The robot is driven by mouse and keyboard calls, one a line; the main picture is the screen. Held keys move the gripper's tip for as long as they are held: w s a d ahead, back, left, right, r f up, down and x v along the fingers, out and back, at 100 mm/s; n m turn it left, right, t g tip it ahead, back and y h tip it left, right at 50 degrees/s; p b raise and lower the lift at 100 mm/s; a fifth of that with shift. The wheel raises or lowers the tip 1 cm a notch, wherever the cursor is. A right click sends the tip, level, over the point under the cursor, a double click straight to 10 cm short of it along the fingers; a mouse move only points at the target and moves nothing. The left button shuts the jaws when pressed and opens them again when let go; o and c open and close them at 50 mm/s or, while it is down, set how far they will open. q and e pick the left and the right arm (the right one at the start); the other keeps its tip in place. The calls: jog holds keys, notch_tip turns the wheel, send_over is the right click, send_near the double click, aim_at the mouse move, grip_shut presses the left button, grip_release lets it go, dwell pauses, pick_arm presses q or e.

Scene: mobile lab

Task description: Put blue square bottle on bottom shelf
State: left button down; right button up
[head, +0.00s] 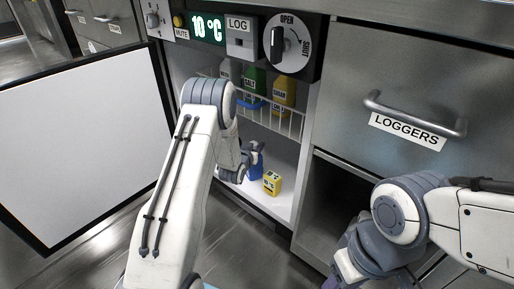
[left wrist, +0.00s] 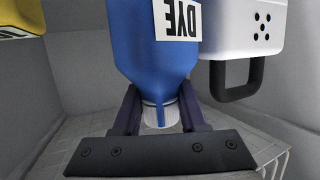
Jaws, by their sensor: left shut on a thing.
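A blue bottle with a white DYE label (left wrist: 155,45) is between the fingers of my left gripper (left wrist: 158,112) in the left wrist view, gripped near its pale cap. In the head view my left gripper (head: 248,160) is inside the open cooler, low over the white bottom shelf (head: 283,206). The blue bottle (head: 256,171) shows there just beyond the fingers, mostly hidden. I cannot tell whether its base touches the shelf. My right gripper (head: 345,268) is at the lower edge, outside the cooler, its fingers not clear.
A yellow container (head: 272,183) stands on the bottom shelf, right of the blue bottle. A wire rack (head: 290,122) above holds a green bottle (head: 254,80) and a yellow bottle (head: 284,93). The open door (head: 85,145) is left. A white thing with a dark handle (left wrist: 240,35) is beside the bottle.

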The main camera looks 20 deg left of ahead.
pick_arm(q)
jog(key=shift+f, duration=0.15)
jog(key=shift+c, duration=2.2)
grip_release()
jog(key=shift+s+r+p, duration=0.2)
jog(key=shift+r+p, duration=0.1)
jog(key=p+v, duration=0.5)
jog(key=v, duration=0.6)
jog(key=shift+s+p, duration=0.3)
jog(key=shift+p, duration=0.05)
jog(key=shift+r, duration=0.1)
